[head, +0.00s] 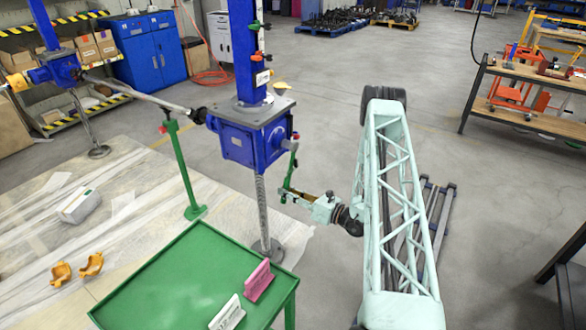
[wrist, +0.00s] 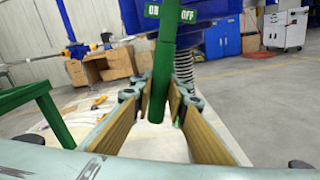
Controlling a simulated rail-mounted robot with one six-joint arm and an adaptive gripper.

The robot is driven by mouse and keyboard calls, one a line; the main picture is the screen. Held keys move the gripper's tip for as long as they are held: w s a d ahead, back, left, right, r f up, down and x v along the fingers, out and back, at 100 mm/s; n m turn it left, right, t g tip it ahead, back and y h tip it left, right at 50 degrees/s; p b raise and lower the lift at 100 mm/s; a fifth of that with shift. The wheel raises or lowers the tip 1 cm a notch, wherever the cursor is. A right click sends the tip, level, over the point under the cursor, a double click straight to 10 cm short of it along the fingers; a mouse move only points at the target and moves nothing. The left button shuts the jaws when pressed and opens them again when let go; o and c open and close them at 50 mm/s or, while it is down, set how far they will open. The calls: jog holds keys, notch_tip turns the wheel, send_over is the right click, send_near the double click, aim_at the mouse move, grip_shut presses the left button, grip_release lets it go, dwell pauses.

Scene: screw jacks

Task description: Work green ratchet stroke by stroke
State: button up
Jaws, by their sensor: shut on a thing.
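The green ratchet (head: 291,168) hangs as a slim lever at the right side of the blue screw jack gearbox (head: 239,145). My gripper (head: 289,194) is at the lever's lower end. In the wrist view the green ratchet (wrist: 164,70) is a thick green bar coming down between the wood-coloured jaw pads of my gripper (wrist: 159,105). The bar carries a dark green plate (wrist: 172,14) reading ON and OFF. My gripper is shut on the bar. The exact contact of the pads is hard to make out.
A green table (head: 195,265) with a pink card (head: 258,281) and a white card (head: 228,314) stands at the front. A green post (head: 185,170) stands left of the gearbox. The threaded screw (head: 261,215) runs down to a floor plate. Open floor lies behind my arm.

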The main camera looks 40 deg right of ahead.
jog(key=shift+w+d, duration=0.1)
jog(key=shift+d, duration=0.3)
jog(key=shift+w+d+f+n+b, duration=0.1)
jog(key=shift+w+d+n+b, duration=0.1)
jog(key=shift+d+n+b, duration=0.35)
jog(key=shift+w+d+f+n+b, duration=0.15)
jog(key=shift+w+d+n+b, duration=0.2)
jog(key=shift+d, duration=0.35)
jog(key=shift+w+d+f+n+b, duration=0.1)
jog(key=shift+d+n+b, duration=0.25)
jog(key=shift+d+n, duration=0.2)
jog(key=shift+w+d+r+n+b, duration=0.1)
jog(key=shift+w+d+n+b, duration=0.25)
jog(key=shift+d, duration=0.35)
jog(key=shift+w+d+n+b, duration=0.1)
jog(key=shift+d+n+b, duration=0.25)
jog(key=shift+d, duration=0.35)
jog(key=shift+w+d+r+n+b, duration=0.1)
jog(key=shift+w+d+n+b, duration=0.15)
jog(key=shift+d+n, duration=0.35)
jog(key=shift+d, duration=0.3)
jog(key=shift+s+a+f+m+p, duration=0.1)
jog(key=shift+s+a+m+p, duration=0.2)
jog(key=shift+a+m, duration=0.35)
jog(key=shift+s+a+f+m+p, duration=0.15)
jog(key=shift+a+m+p, duration=0.2)
jog(key=shift+a, duration=0.5)
